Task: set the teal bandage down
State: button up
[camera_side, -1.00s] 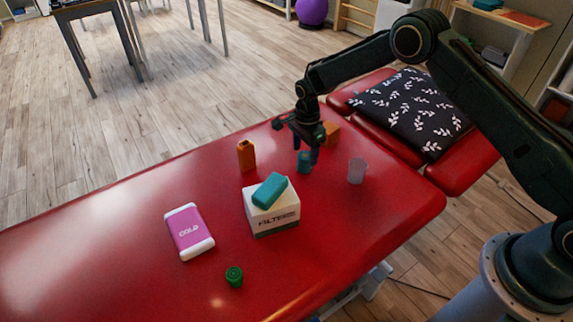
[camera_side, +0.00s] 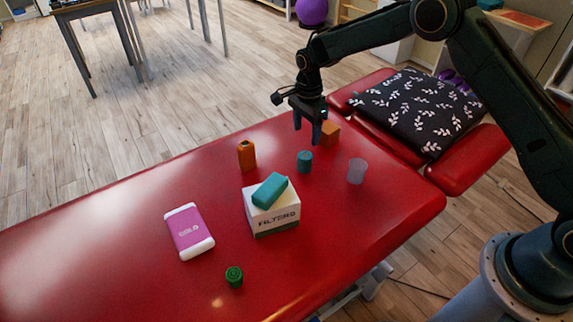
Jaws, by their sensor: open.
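The teal bandage (camera_side: 305,162) is a small rolled cylinder standing on the red treatment table (camera_side: 110,234). It stands between the orange bottle and the clear cup. My gripper (camera_side: 308,140) is open and empty, above and slightly behind the bandage, with its two fingers pointing down. I see a gap between the fingertips and the bandage, and nothing is between the fingers.
An orange bottle (camera_side: 247,156), an orange block (camera_side: 330,133) and a translucent cup (camera_side: 357,171) stand nearby. A white box (camera_side: 272,219) carries a teal block (camera_side: 270,190). A pink cold pack (camera_side: 189,232) and green cap (camera_side: 234,277) lie nearer. A patterned pillow (camera_side: 415,110) is at right.

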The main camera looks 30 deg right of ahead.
jog(key=shift+r, duration=0.1)
jog(key=s+d+r+n+t, duration=0.15)
jog(key=s+r+n, duration=0.25)
jog(key=s+r, duration=0.6)
jog(key=s+d+r+n+t, duration=0.15)
jog(key=s+r+n, duration=0.35)
jog(key=r, duration=0.9)
jog(key=s+d+r+n+t, duration=0.1)
jog(key=s+n, duration=0.3)
jog(key=s, duration=0.8)
jog(key=s+d+r+n+t, duration=0.1)
jog(key=s+n, duration=0.4)
jog(key=s, duration=0.7)
jog(key=shift+s+d+r+t, duration=0.25)
jog(key=shift+s+r+t, duration=0.05)
jog(key=shift+s, duration=0.05)
